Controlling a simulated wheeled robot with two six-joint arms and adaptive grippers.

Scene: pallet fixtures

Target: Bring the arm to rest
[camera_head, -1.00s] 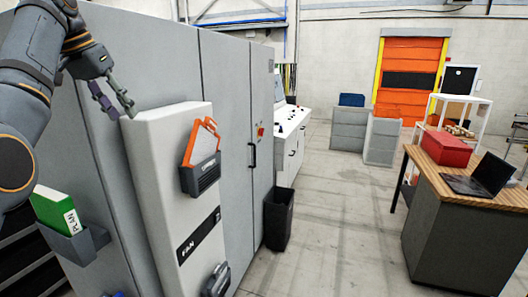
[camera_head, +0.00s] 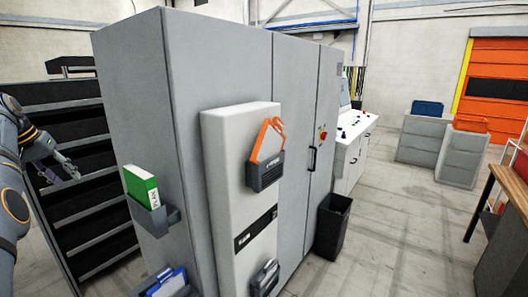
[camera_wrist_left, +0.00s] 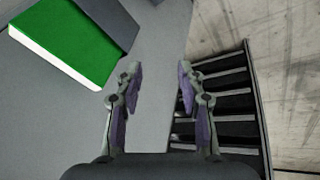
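My left gripper (camera_head: 64,172) is at the left edge of the head view, in front of the dark shelf rack and left of the grey cabinet. In the left wrist view its two fingers (camera_wrist_left: 157,100) stand apart with nothing between them, so it is open and empty. A green binder (camera_wrist_left: 72,38) shows at the upper left of that view, apart from the fingers. My right gripper is in neither view.
A tall grey cabinet (camera_head: 140,95) fills the middle. Holders on it carry the green binder (camera_head: 141,187), an orange item (camera_head: 268,140) and a blue item (camera_head: 168,284). A dark shelf rack (camera_head: 85,190) stands left.

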